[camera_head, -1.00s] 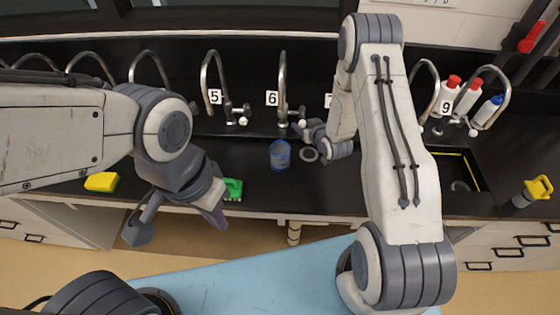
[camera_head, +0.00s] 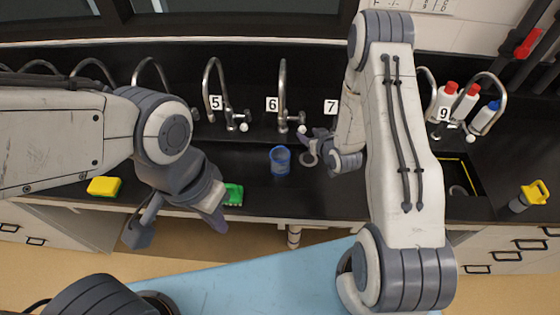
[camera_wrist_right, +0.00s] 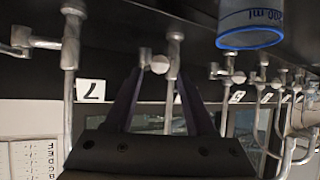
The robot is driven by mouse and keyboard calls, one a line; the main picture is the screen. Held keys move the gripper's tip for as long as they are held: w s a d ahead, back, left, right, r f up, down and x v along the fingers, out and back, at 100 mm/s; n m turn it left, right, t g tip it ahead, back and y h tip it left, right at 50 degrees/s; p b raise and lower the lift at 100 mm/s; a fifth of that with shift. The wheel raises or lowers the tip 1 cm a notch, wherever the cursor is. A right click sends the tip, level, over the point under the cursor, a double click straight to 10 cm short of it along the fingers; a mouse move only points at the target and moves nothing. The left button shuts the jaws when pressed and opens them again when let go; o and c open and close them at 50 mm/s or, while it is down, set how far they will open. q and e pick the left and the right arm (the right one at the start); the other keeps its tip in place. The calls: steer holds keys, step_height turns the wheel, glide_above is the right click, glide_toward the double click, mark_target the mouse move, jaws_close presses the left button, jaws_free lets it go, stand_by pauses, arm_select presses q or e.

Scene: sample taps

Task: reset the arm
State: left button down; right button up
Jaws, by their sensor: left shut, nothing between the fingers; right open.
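My right arm reaches over the black counter. Its gripper (camera_head: 317,139) is open and empty in front of the taps near label 7. In the right wrist view the two dark fingers of this gripper (camera_wrist_right: 160,76) stand apart, with a tap's knob visible between and beyond them. My left gripper (camera_head: 217,217) is shut and empty, pointing down over the counter's front edge near the green brush (camera_head: 234,194). A clear beaker with a blue rim (camera_head: 280,160) stands on the counter, left of my right gripper. Its rim also shows in the right wrist view (camera_wrist_right: 250,40), apart from the fingers.
Curved taps line the counter's back, including tap 5 (camera_head: 207,80) and tap 6 (camera_head: 283,90). A yellow sponge (camera_head: 103,187) lies left. Squeeze bottles (camera_head: 463,103), a sink (camera_head: 463,178) and a yellow-topped item (camera_head: 533,194) are right. The counter in front of the beaker is clear.

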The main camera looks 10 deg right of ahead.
steer(key=shift+v, duration=1.2)
steer(key=s+a+r+n+g+b, duration=0.2)
steer(key=s+a+r+g+b, duration=0.15)
steer(key=a, duration=0.35)
steer(key=s+a+r+n+g+b, duration=0.1)
steer(key=s+a+r+g+b, duration=0.2)
steer(key=a, duration=0.5)
steer(key=s+a+r+n+g+b, duration=0.1)
steer(key=s+r+g, duration=0.1)
steer(key=s, duration=1)
steer(key=s+a+r+n+g+b, duration=0.1)
steer(key=s+a+r+g, duration=0.1)
steer(key=s, duration=1.1)
steer(key=shift+s+a+r+n+g+b, duration=0.2)
steer(key=shift+r+n+g+b, duration=0.15)
steer(key=shift+r+g, duration=0.3)
steer(key=shift+f, duration=0.1)
